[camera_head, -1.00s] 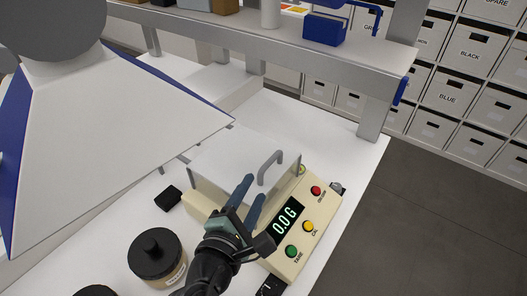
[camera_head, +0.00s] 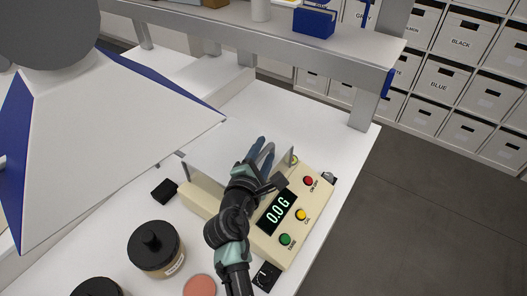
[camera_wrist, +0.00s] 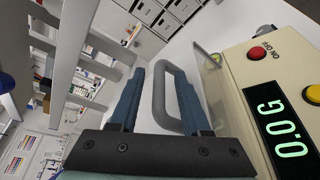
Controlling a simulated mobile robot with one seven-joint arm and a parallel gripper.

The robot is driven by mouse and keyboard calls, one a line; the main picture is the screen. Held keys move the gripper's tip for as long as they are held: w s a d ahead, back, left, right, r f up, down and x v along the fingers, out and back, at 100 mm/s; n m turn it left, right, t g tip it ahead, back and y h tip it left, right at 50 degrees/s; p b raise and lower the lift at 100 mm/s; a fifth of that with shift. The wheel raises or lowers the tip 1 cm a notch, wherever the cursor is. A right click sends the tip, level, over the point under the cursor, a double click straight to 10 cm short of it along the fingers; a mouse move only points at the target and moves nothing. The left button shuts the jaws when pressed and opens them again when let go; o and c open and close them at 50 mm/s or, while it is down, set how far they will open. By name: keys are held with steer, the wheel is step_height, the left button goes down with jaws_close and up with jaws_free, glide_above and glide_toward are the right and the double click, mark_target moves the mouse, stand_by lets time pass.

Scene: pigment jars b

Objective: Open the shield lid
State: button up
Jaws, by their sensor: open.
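The shield lid (camera_head: 208,153) is a pale flat panel on top of the beige balance (camera_head: 258,235), and it looks closed. Its grey loop handle (camera_wrist: 158,98) stands up in the wrist view, between the two blue fingers of my gripper (camera_wrist: 160,92). The fingers are open, one on each side of the handle, with the right finger very close to it. In the head view my gripper (camera_head: 262,150) covers most of the handle and part of the lid. The balance display (camera_head: 277,212) reads 0.0 G.
A dark-lidded jar (camera_head: 154,250) and a pinkish disc (camera_head: 200,286) are at the front left. A small black block (camera_head: 164,190) lies left of the balance. A shelf (camera_head: 270,48) runs behind. A large white hood (camera_head: 100,140) hangs at left. The table right of the balance ends at an edge.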

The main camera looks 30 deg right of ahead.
jaws_close()
stand_by(1.4)
